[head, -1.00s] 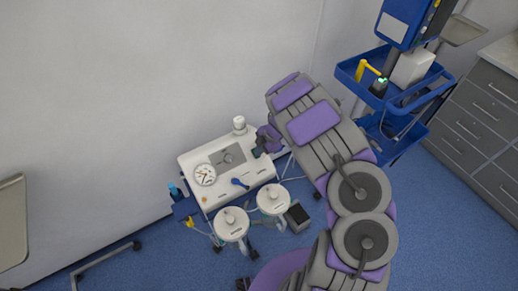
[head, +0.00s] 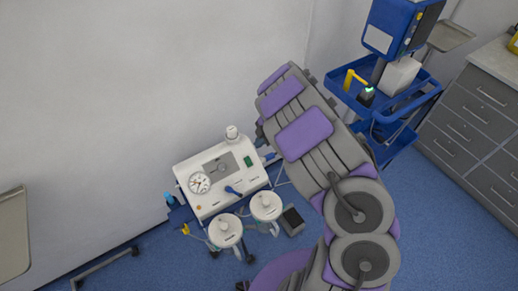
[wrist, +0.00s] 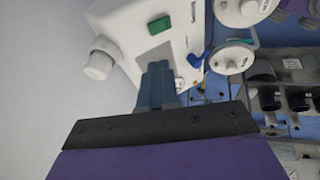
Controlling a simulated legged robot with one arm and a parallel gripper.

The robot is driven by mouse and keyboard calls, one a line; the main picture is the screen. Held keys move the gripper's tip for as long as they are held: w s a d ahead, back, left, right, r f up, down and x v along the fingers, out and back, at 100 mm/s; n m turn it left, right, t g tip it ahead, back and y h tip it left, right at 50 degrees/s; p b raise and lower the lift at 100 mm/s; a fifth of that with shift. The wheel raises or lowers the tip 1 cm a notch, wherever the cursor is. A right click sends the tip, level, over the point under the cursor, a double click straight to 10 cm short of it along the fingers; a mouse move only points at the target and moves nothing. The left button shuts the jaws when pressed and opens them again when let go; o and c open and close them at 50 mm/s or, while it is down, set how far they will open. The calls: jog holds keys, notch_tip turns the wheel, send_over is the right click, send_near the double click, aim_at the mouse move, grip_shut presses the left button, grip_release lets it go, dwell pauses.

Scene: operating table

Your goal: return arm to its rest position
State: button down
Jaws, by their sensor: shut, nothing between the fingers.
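My gripper (wrist: 157,70) shows in the wrist view as two blue-grey fingers pressed together, with nothing between them. They point at the white suction machine (wrist: 140,25), which has a green switch (wrist: 159,25) and a blue lever (wrist: 195,60). The fingers overlap its lower part in the picture; I cannot tell the gap.
Two white-lidded canisters (head: 226,230) stand in front of the machine. A blue trolley (head: 345,95) and grey drawers (head: 465,135) are at the right. A metal tray (head: 12,240) is at the far left.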

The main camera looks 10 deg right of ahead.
jog(key=w+d+r+m+t+h, duration=0.25)
jog(key=w+d+r+t, duration=0.2)
jog(key=r, duration=0.55)
jog(key=w+d+r+m+t+h, duration=0.2)
jog(key=w+d+r+m+t, duration=0.15)
jog(key=w+r, duration=0.45)
jog(key=s+d+r+m+h, duration=0.4)
jog(key=s+d+r, duration=0.25)
jog(key=r, duration=0.25)
jog(key=s+d+r+m+h, duration=0.4)
jog(key=s+d+r+m, duration=0.1)
jog(key=s+r, duration=0.25)
jog(key=s+a+f+m+g, duration=0.2)
jog(key=s+m+g, duration=0.3)
jog(key=s, duration=0.9)
jog(key=s+a+f+g+y, duration=0.3)
jog(key=s+a+f+y, duration=0.1)
jog(key=s+a, duration=0.6)
jog(key=s+a+f+m+g+y, duration=0.1)
jog(key=s+a+f+g+y, duration=0.2)
jog(key=s+a, duration=0.7)
jog(key=s+f+y, duration=0.1)
jog(key=s+f, duration=0.1)
jog(key=s, duration=0.3)
jog(key=shift+g, duration=0.3)
